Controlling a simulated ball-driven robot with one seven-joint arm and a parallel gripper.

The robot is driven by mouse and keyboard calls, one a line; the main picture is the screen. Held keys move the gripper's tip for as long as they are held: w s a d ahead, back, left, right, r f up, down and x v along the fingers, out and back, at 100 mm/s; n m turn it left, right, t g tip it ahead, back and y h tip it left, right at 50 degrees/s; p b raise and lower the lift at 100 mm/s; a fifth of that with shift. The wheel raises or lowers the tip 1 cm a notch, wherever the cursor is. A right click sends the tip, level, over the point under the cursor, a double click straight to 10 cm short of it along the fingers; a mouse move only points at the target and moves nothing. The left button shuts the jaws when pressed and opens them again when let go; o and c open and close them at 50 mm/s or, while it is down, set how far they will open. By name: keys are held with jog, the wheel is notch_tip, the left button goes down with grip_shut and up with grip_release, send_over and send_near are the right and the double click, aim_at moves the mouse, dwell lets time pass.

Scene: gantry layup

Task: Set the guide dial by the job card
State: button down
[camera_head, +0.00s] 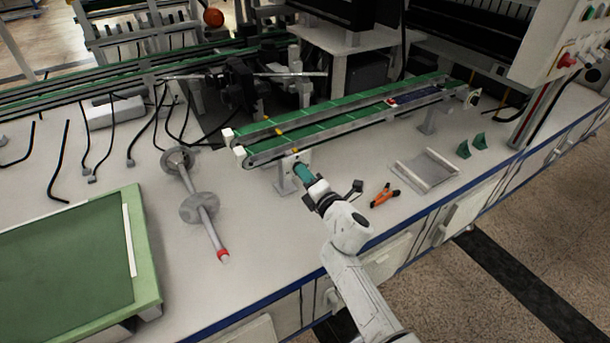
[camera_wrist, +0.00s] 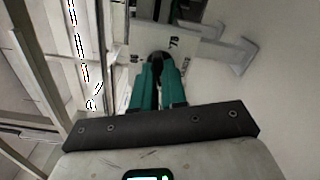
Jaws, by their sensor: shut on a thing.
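My gripper (camera_head: 300,170) is at the near end of the green conveyor (camera_head: 340,122), in front of a pale plate (camera_head: 291,159) there. In the wrist view my gripper's teal fingers (camera_wrist: 159,75) are shut on a dark round knob, the guide dial (camera_wrist: 157,55). The dial sits on the pale plate (camera_wrist: 185,47), which bears small dark marks around it. The fingers cover much of the dial, and I cannot read its setting. In the head view my gripper hides the dial. I cannot make out a job card with readable text in either view.
Orange-handled pliers (camera_head: 384,195) and a grey tray (camera_head: 425,170) lie right of my arm. A shaft with discs (camera_head: 199,208) and a green board (camera_head: 70,265) lie left. The bench between shaft and conveyor is mostly clear.

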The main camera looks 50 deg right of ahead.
jog(key=c, duration=1.2)
grip_release()
jog(key=v, duration=1)
jog(key=shift+s+a+p, duration=0.15)
jog(key=shift+s+p, duration=0.2)
